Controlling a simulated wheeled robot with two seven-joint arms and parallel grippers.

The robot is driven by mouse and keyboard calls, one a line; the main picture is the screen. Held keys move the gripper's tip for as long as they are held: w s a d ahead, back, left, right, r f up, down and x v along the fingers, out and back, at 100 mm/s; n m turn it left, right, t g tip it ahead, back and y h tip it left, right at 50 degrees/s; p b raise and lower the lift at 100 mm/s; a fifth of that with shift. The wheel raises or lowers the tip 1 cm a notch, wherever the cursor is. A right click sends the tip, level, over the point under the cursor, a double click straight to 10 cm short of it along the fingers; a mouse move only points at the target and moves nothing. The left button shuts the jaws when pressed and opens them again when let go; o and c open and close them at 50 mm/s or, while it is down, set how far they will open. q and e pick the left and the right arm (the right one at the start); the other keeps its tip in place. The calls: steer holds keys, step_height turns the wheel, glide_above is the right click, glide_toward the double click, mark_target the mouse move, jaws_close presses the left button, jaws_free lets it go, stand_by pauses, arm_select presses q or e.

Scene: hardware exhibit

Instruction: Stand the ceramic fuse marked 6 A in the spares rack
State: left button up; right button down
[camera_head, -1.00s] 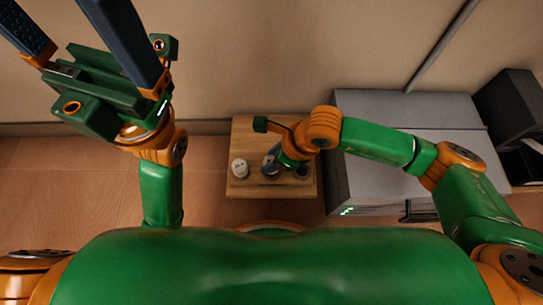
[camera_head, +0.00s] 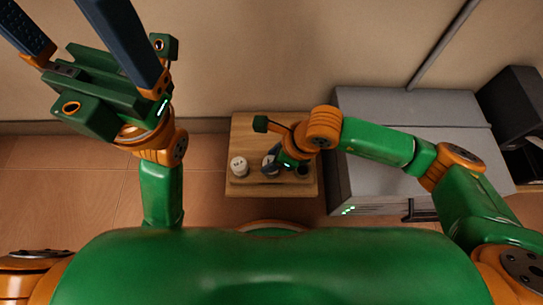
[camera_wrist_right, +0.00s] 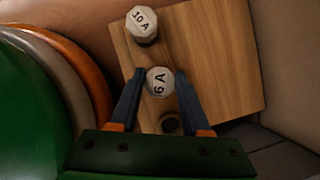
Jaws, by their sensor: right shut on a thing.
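The ceramic fuse marked 6 A (camera_wrist_right: 158,82) is white with a round top and sits between the fingertips of my right gripper (camera_wrist_right: 160,74), which is shut on it. In the head view my right gripper (camera_head: 271,163) is over the wooden board, and its arm and fingers mostly hide that fuse. A second white fuse, marked 10 A (camera_wrist_right: 142,22), stands upright on the board, apart from the gripper; it also shows in the head view (camera_head: 238,166). A dark round opening (camera_wrist_right: 171,124) lies between my fingers and the palm. My left gripper (camera_head: 78,28) is raised, open and empty.
The wooden board (camera_head: 250,128) stands against the wall, with bare wood at its back; it also shows in the wrist view (camera_wrist_right: 225,60). A grey cabinet (camera_head: 375,110) adjoins it on the right, under my right arm. A dark box (camera_head: 508,100) is farther right.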

steer(key=shift+f, duration=0.4)
stand_by(0.5)
steer(key=shift+c, duration=1.4)
jaws_free()
steer(key=shift+o, duration=0.2)
steer(key=shift+o, duration=1.2)
steer(key=shift+r, duration=0.1)
step_height(320, 180, up, 7)
steer(key=p, duration=0.5)
